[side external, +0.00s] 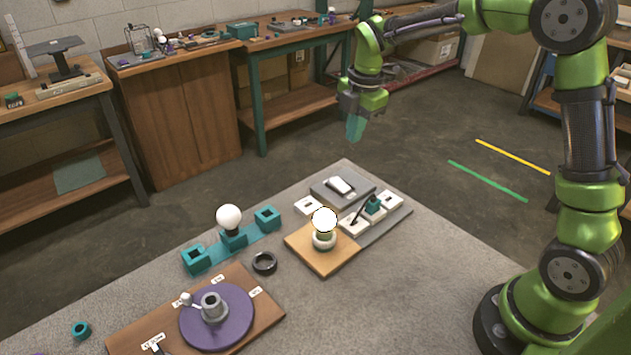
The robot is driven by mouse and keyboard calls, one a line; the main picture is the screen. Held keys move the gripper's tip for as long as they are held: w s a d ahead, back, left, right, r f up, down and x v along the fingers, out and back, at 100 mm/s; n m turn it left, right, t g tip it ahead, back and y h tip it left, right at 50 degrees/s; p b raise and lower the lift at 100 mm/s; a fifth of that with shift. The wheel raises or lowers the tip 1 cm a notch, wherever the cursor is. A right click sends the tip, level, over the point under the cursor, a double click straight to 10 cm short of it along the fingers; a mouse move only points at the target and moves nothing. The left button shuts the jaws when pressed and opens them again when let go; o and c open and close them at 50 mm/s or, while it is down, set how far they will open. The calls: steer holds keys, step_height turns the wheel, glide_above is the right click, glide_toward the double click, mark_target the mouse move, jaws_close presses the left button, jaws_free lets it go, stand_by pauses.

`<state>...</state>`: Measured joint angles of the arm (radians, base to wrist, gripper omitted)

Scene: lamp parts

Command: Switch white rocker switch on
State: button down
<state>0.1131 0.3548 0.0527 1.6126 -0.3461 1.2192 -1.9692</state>
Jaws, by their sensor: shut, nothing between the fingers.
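The white rocker switch (341,187) sits on a grey plate (322,189) near the far corner of the table. Which way its rocker is tipped is too small to tell. My gripper (355,128) has teal fingers, points downward and is shut and empty. It hangs in the air above the table's far corner, apart from the switch. A round bulb (324,220) stands upright in a socket on a wooden board (318,260) in front of the switch; it looks bright, flat white.
White modules (354,224) and a small teal part (374,206) stand right of the bulb. Teal holders (196,260), another bulb (229,216), a black ring (264,263) and a purple disc (232,322) are left. The table's right front is clear.

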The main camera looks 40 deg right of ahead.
mark_target(337, 180)
steer(key=shift+w+d+t, duration=0.1)
steer(key=shift+w+t, duration=0.2)
steer(key=shift+w, duration=0.4)
steer(key=w+f, duration=0.1)
steer(key=f, duration=0.8)
steer(key=w+f, duration=0.1)
steer(key=f, duration=0.3)
steer(key=shift+w+f, duration=0.3)
